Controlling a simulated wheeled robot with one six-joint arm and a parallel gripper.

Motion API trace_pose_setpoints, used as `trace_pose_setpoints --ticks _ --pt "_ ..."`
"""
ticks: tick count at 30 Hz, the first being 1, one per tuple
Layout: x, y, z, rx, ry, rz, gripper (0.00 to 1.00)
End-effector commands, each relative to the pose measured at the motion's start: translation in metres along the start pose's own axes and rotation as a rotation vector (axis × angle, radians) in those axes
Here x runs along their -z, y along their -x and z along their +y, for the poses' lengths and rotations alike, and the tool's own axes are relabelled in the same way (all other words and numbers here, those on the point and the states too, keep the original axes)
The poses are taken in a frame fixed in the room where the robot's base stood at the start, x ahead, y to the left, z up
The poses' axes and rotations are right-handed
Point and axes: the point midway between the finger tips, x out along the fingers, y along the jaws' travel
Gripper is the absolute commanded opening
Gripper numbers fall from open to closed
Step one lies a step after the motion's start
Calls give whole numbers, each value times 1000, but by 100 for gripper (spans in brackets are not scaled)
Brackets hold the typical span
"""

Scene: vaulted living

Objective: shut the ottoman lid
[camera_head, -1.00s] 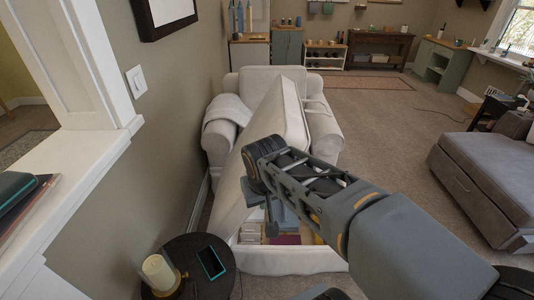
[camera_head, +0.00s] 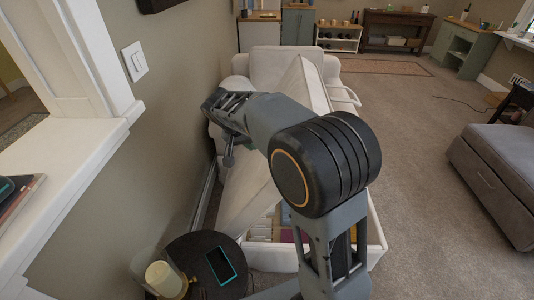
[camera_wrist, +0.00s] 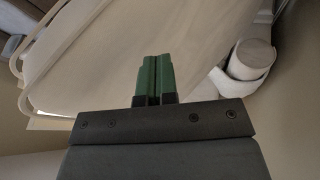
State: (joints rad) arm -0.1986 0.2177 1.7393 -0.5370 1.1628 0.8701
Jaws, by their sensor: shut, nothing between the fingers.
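The ottoman is a white box (camera_head: 376,238) in front of a pale armchair, with several items showing inside its open top. Its pale lid (camera_head: 312,84) is raised and steeply tilted; my arm hides much of its middle. In the wrist view a broad pale panel, seemingly the lid (camera_wrist: 95,60), lies behind my gripper (camera_wrist: 155,62). The green fingers are together with nothing between them. They overlap the panel in the picture; I cannot tell if they touch it.
The pale armchair (camera_head: 273,58) stands behind the ottoman. A dark round side table (camera_head: 205,280) with a candle and phone stands at front left, near the wall (camera_head: 175,130). A grey sofa (camera_head: 495,165) is at the right, with clear carpet (camera_head: 415,150) between.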

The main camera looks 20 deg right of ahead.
Motion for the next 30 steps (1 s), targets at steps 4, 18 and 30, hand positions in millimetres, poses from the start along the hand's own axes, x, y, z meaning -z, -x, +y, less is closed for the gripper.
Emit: trace_pose_setpoints --ticks 4,18,30 --pt "-1 -29 0 -1 -1 -4 0" --pt "-7 -63 26 1 -1 -2 0" --pt "-7 -64 27 2 0 -1 0"
